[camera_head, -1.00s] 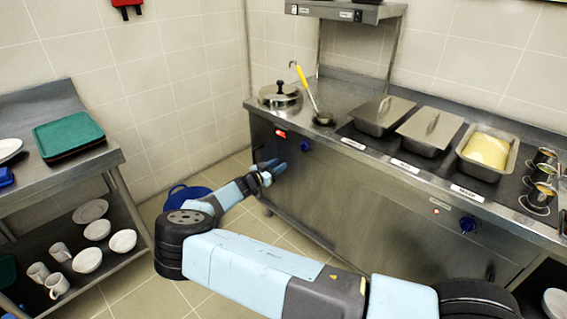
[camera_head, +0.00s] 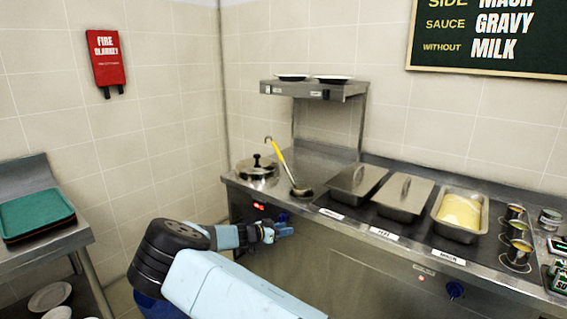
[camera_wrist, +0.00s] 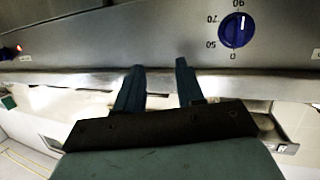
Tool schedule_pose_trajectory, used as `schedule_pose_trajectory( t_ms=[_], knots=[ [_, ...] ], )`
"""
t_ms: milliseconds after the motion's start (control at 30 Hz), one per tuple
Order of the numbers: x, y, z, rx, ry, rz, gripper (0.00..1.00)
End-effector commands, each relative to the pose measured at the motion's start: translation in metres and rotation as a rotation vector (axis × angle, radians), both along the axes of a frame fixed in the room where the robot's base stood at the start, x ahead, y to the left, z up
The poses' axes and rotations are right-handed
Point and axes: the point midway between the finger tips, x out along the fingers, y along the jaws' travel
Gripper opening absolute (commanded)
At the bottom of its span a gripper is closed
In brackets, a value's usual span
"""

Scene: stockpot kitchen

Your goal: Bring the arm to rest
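My gripper (camera_head: 278,231) is in front of the steel counter's front panel, near the blue control knob at its left end. In the wrist view my gripper (camera_wrist: 160,82) has its two fingers apart with nothing between them. The blue temperature knob (camera_wrist: 237,30) is beyond the fingertips, up and to the right. My arm reaches across the floor gap from the lower middle of the head view.
The steel counter (camera_head: 330,255) holds a lidded pot (camera_head: 257,168), a ladle (camera_head: 283,165), lidded pans (camera_head: 357,183) and a pan of mash (camera_head: 460,213). A side table (camera_head: 75,240) with green trays (camera_head: 35,213) stands at left.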

Motion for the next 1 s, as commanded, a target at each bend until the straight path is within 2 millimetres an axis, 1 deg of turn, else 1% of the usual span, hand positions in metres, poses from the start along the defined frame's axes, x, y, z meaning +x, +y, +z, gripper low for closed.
schedule_pose_trajectory(
  t_ms=[33,100,200,400,600,767,1000],
  knots=[
    [-0.001,-0.014,0.009,0.025,0.028,-0.031,0.38],
    [-0.004,-0.031,0.018,0.052,0.074,-0.065,0.38],
    [-0.01,-0.053,0.03,0.093,0.139,-0.107,0.38],
    [-0.026,-0.091,0.054,0.181,0.263,-0.164,0.38],
    [-0.043,-0.12,0.076,0.265,0.369,-0.193,0.38],
    [-0.058,-0.14,0.096,0.338,0.448,-0.199,0.38],
    [-0.087,-0.169,0.132,0.46,0.566,-0.173,0.38]
  ],
)
